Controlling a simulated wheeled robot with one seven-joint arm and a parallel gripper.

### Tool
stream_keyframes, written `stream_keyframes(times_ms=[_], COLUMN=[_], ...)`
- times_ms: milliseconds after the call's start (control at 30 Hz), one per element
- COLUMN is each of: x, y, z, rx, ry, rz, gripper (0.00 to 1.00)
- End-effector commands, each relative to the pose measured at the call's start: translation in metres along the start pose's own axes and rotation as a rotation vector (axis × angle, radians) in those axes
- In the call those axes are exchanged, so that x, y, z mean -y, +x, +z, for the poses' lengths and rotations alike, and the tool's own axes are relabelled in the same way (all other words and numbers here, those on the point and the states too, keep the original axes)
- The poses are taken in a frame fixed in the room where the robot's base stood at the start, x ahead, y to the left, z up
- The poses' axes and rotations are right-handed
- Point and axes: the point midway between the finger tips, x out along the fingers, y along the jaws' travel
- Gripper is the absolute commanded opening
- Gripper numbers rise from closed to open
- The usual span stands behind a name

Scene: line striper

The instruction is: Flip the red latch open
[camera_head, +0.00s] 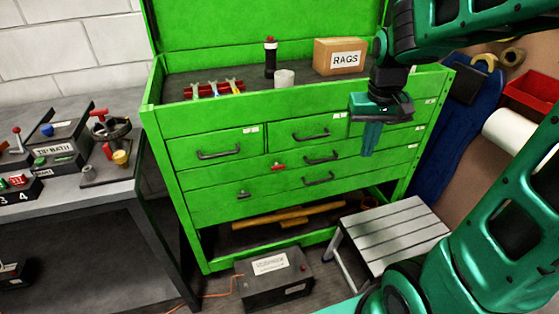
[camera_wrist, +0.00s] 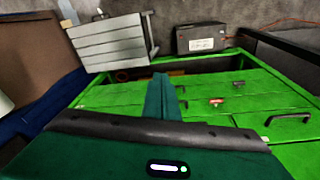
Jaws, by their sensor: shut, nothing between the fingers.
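A small red latch (camera_head: 278,166) sits on the front of the green tool chest (camera_head: 180,160), between the middle drawer rows. It also shows in the wrist view (camera_wrist: 216,102), right of my fingers. My gripper (camera_head: 368,152) hangs in front of the chest's upper right drawers, fingers pointing down, shut and empty. It is well to the right of the latch and apart from it. In the wrist view my gripper's fingers (camera_wrist: 160,78) are together. Whether the latch is flipped is too small to tell.
Black drawer handles (camera_head: 320,158) stick out around the latch. A grey step stool (camera_head: 395,235) and a dark box (camera_head: 272,275) stand at the chest's foot. A bench (camera_head: 85,190) with controls is at left. A cardboard RAGS box (camera_head: 338,57) sits on the chest.

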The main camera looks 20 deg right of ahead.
Motion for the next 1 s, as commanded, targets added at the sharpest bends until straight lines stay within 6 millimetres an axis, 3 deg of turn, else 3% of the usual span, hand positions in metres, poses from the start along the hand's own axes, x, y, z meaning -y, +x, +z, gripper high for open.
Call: stream_keyframes(times_ms=[33,100,200,300,433,600,1000], x=[0.024,0.057,0.104,0.146,0.183,0.202,0.203], y=[0.007,0.015,0.027,0.038,0.048,0.052,0.056], z=[-0.024,-0.053,-0.086,-0.109,-0.125,-0.131,-0.131], rx=[-0.017,-0.048,-0.086,-0.115,-0.14,-0.151,-0.151], ry=[-0.048,-0.103,-0.173,-0.228,-0.272,-0.293,-0.294], rz=[-0.004,-0.018,-0.041,-0.068,-0.094,-0.108,-0.107], gripper=[0.0,0.0,0.0,0.0,0.0,0.0,0.0])
